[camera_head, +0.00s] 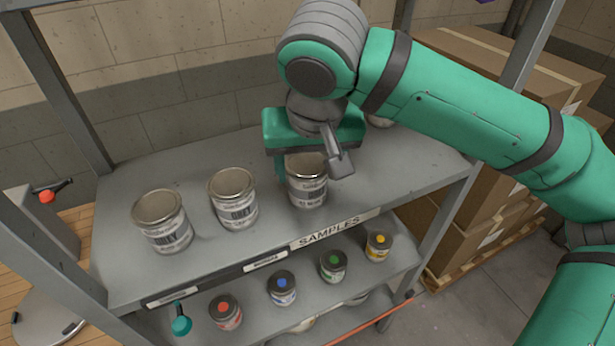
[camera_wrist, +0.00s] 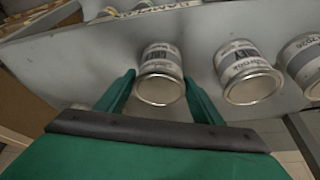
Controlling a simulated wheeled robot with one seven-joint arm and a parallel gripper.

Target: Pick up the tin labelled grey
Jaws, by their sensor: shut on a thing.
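Several metal tins with pale labels stand on the upper shelf (camera_head: 130,268). My gripper (camera_head: 309,163) is at the right-hand tin (camera_head: 307,190) of the front three, with its fingers on either side of it. In the wrist view my gripper (camera_wrist: 159,80) is shut on this tin (camera_wrist: 160,65), its lid towards the camera. Its label is too small to read surely. The middle tin (camera_head: 233,198) and left tin (camera_head: 163,220) have labels that look like "GREY", but I cannot be certain. The middle tin also shows in the wrist view (camera_wrist: 247,72). I cannot tell whether the held tin touches the shelf.
Another tin (camera_head: 380,121) is mostly hidden behind my gripper. A lower shelf holds small colour pots, including a red-dotted one (camera_head: 225,311) and a yellow-dotted one (camera_head: 378,246). Shelf posts (camera_head: 62,90) stand at the sides. Cardboard boxes (camera_head: 500,60) are stacked at right.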

